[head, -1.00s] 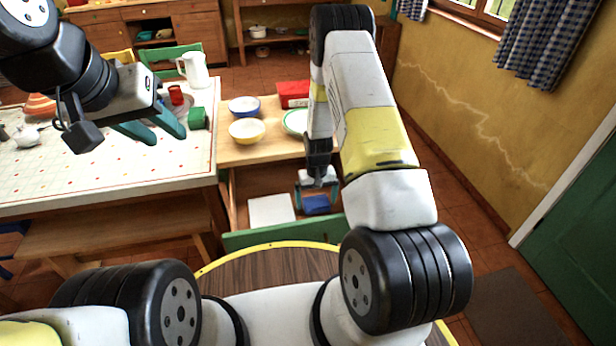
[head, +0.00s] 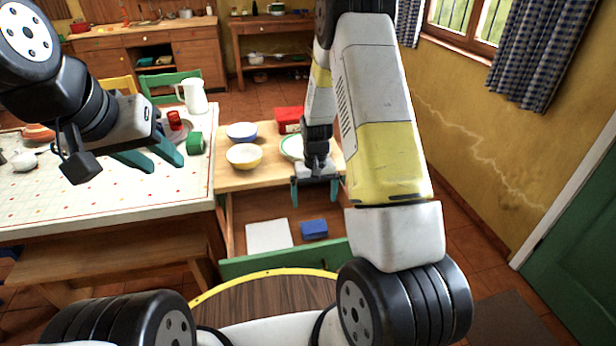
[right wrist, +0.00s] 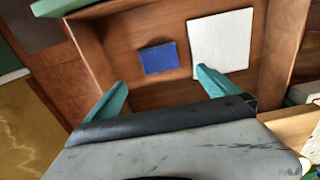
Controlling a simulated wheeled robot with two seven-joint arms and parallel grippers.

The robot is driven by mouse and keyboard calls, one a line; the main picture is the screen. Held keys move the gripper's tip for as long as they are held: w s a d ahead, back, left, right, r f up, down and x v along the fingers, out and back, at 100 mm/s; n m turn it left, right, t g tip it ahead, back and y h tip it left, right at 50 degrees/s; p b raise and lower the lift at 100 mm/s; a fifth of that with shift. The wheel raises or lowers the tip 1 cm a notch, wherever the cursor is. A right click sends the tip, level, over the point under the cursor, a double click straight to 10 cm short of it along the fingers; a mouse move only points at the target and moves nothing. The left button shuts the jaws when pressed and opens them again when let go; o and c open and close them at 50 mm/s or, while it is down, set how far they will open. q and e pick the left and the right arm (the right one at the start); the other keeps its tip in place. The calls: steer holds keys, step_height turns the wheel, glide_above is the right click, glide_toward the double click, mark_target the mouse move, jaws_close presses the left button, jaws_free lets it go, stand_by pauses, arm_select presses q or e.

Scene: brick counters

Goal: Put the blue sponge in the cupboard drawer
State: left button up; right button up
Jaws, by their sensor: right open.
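The blue sponge (head: 314,229) lies on the floor of the open wooden drawer (head: 262,207), to the right of a white flat item (head: 268,236). The right wrist view also shows the sponge (right wrist: 158,58) in the drawer, apart from the walls. My right gripper (head: 318,196) is open and empty, above the sponge and apart from it; its teal fingers (right wrist: 162,90) show nothing between them but the drawer below. My left gripper (head: 160,162) is over the tiled table, its teal fingers apart with nothing between them.
The cupboard top above the drawer holds a yellow bowl (head: 244,156), a blue bowl (head: 241,132), a plate (head: 292,147) and a red box (head: 288,119). The tiled table (head: 100,205) carries a white pitcher (head: 192,96) and a green block (head: 195,143). The drawer's green front (head: 285,260) faces me.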

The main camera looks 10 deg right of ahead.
steer(key=s+a+r+t+y, duration=0.15)
steer(key=s+r, duration=0.25)
steer(key=r, duration=0.8)
steer(key=s+r+t, duration=0.2)
steer(key=s+r, duration=0.1)
steer(key=r, duration=0.9)
steer(key=s+r+t, duration=0.1)
steer(key=s+r, duration=0.4)
steer(key=s, duration=0.3)
steer(key=s+r+t, duration=0.1)
steer(key=s+r, duration=0.5)
steer(key=s, duration=0.3)
steer(key=shift+s+a+r+t+y, duration=0.15)
steer(key=shift+a+t+y, duration=0.2)
steer(key=shift+a, duration=0.05)
